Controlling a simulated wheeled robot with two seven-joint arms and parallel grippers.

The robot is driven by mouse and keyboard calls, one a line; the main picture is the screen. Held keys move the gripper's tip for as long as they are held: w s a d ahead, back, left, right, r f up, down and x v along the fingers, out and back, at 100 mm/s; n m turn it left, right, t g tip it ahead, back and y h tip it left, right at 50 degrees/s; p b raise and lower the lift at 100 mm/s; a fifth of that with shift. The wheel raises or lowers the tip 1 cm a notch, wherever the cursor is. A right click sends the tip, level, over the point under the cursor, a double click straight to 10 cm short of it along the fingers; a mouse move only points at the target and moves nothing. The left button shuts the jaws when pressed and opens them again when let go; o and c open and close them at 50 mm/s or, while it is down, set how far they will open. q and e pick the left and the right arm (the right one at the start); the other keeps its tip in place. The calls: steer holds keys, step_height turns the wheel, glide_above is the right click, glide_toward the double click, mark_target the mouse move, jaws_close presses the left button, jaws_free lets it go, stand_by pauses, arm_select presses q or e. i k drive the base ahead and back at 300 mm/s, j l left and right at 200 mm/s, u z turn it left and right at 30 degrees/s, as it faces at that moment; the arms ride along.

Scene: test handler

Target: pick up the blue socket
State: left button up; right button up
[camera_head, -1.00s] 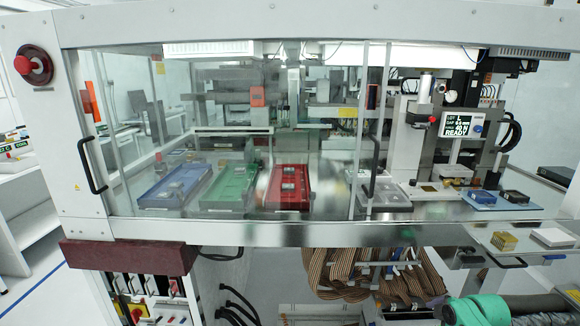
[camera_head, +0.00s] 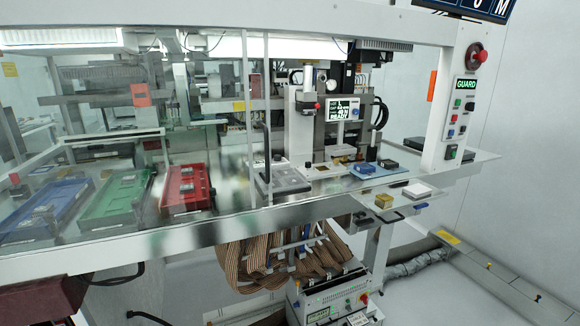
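A small blue socket (camera_head: 364,168) sits on a light blue mat (camera_head: 378,173) on the deck, right of the machine's press station. A black socket (camera_head: 388,164) sits on the same mat, to its right. The two sockets are apart. Neither of my grippers is in view.
A gold block (camera_head: 383,201) and a white block (camera_head: 417,190) sit on a lower shelf in front of the mat. A clear guard panel covers the blue (camera_head: 30,234), green (camera_head: 112,210) and red (camera_head: 185,208) trays. A control post (camera_head: 460,100) stands to the right.

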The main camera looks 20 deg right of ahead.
mark_target(364, 168)
steer(key=i+l, duration=0.15)
steer(key=l, duration=0.25)
steer(key=i+l, duration=0.1)
steer(key=l, duration=0.3)
steer(key=i+l, duration=0.15)
steer(key=l, duration=0.3)
steer(key=i+l, duration=0.1)
steer(key=l, duration=0.3)
steer(key=i+l, duration=0.15)
steer(key=l, duration=0.25)
steer(key=i+l, duration=0.15)
steer(key=l, duration=0.25)
steer(key=i+l, duration=0.1)
steer(key=l, duration=0.35)
steer(key=z, duration=0.05)
